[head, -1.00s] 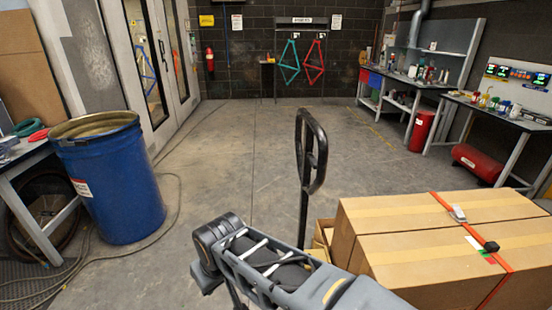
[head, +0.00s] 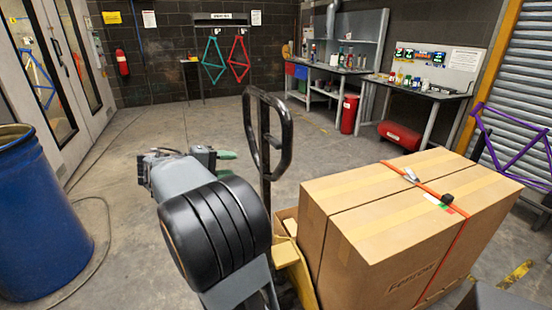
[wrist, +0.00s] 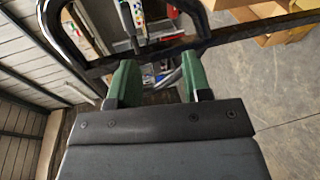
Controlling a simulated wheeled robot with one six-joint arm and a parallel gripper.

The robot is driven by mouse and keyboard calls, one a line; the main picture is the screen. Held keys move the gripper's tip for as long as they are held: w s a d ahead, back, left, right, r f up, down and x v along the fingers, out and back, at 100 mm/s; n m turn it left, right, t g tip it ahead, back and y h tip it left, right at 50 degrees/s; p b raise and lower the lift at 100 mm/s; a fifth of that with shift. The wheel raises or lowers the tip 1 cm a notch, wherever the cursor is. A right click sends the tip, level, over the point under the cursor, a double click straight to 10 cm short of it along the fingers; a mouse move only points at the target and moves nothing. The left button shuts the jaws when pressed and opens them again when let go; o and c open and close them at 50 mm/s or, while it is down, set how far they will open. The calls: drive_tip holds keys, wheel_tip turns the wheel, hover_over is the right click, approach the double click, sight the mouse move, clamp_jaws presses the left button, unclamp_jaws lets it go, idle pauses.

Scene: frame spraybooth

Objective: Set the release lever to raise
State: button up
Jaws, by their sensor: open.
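The pallet jack's black loop handle (head: 289,140) stands upright beside the strapped cartons in the head view. In the wrist view its black bar (wrist: 190,47) crosses beyond my fingers. A thin dark piece (wrist: 134,36) inside the loop may be the release lever; its setting cannot be told. My gripper (head: 229,164) is just left of the handle loop in the head view. Its two green fingers (wrist: 161,82) are apart with nothing held between them in the wrist view.
Large strapped cartons (head: 390,240) sit on the pallet jack at the right. A blue drum (head: 40,220) stands at the left. Workbenches (head: 420,92) and a red cylinder (head: 400,135) are along the back right. The floor (head: 180,125) behind the handle is clear.

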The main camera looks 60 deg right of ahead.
sight(272, 146)
drive_tip(key=s+d+g, duration=0.1)
drive_tip(key=s+d, duration=0.1)
drive_tip(key=d, duration=0.3)
drive_tip(key=s+d+r+m+h, duration=0.1)
drive_tip(key=s+d, duration=0.1)
drive_tip(key=d, duration=0.3)
drive_tip(key=s+d+g+h, duration=0.1)
drive_tip(key=s+d, duration=0.1)
drive_tip(key=d, duration=0.3)
drive_tip(key=shift+s+r+m+g+b, duration=0.2)
drive_tip(key=shift+r+m+g+b, duration=0.1)
drive_tip(key=shift+m, duration=0.1)
drive_tip(key=shift+c, duration=0.4)
clamp_jaws()
drive_tip(key=shift+f, duration=0.1)
